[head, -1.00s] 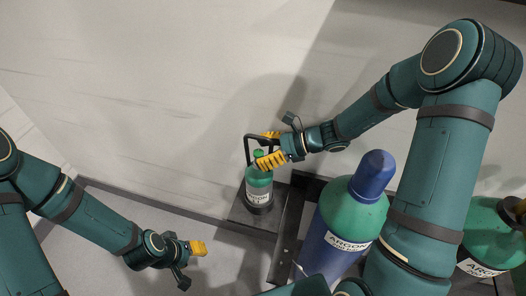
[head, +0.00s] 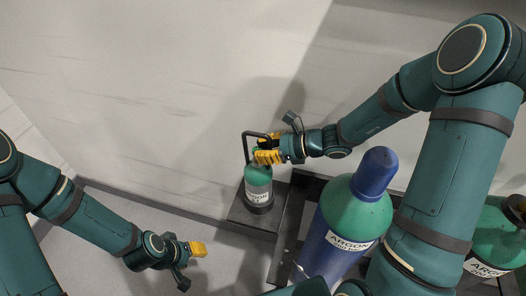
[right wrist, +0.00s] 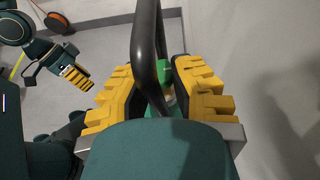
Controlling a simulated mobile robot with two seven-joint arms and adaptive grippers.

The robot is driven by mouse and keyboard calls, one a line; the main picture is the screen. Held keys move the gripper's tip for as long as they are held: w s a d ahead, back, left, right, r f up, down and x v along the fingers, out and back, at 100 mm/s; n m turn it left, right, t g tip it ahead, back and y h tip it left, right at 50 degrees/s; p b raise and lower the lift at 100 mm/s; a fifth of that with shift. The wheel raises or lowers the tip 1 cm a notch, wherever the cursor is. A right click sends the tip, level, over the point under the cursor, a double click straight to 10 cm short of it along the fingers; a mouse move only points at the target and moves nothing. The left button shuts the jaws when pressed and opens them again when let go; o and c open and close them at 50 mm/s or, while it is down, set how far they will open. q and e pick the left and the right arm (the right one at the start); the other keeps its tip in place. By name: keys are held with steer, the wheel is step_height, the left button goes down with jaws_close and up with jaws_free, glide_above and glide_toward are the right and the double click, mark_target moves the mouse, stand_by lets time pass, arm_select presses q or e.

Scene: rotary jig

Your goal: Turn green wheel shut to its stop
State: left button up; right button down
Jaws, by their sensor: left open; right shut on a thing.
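The small argon bottle (head: 258,185), green on top with a white label, stands upright on a dark platform. A black guard hoop (head: 246,146) rises over its top. My right gripper (head: 263,156) reaches in from the right at the bottle's top, under the hoop. In the right wrist view its yellow fingers (right wrist: 158,88) are shut on the green wheel (right wrist: 164,70), which shows only as a sliver behind the hoop. The wheel's angle and stop are hidden. My left gripper (head: 198,249) is open and empty, low at the left, well away from the bottle.
A large blue and green argon cylinder (head: 350,215) stands on the dark frame (head: 289,215), right of the small bottle. Another green cylinder (head: 494,232) is at the right edge, partly behind my right arm. The pale wall is close behind; floor at the left is clear.

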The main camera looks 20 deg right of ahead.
steer(key=shift+s+m+t+h, duration=0.1)
steer(key=shift+m+t+h, duration=0.2)
steer(key=shift+m+t, duration=0.2)
steer(key=c, duration=0.7)
jaws_free()
steer(key=shift+f, duration=0.1)
step_height(320, 180, up, 10)
steer(key=shift+r, duration=0.1)
